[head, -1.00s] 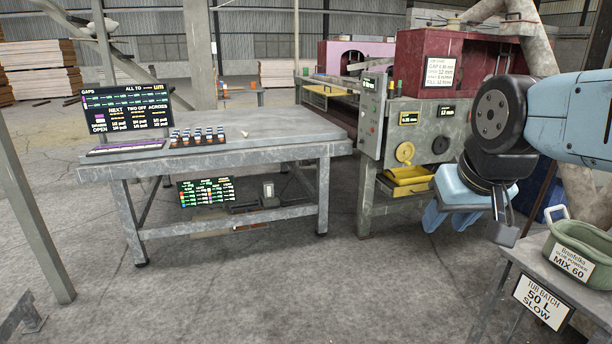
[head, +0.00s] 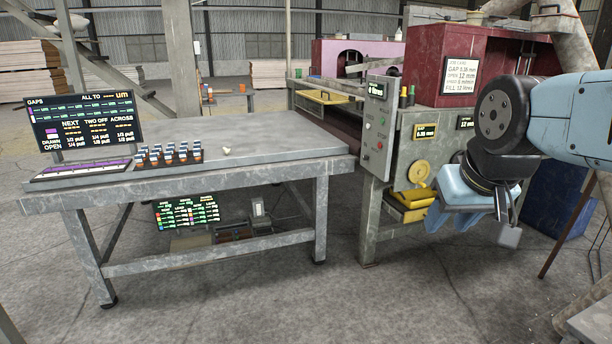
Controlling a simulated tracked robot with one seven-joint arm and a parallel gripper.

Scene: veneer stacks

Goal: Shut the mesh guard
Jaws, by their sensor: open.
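A yellow-framed panel (head: 322,97), which looks like the mesh guard, sticks out at the left end of the grey machine (head: 428,150), beyond the workbench. It appears to lie roughly level, but its mesh and hinge are too small to make out. My gripper (head: 452,218), with pale blue fingers, hangs at the right of the view. It is open, points down and looks empty. It is in front of the machine's lower right part, well apart from the yellow panel, and covers part of the machine's side.
The machine's control panel (head: 376,125) stands by the bench's right end. A yellow drawer (head: 412,197) sits low on the machine. The front floor is clear.

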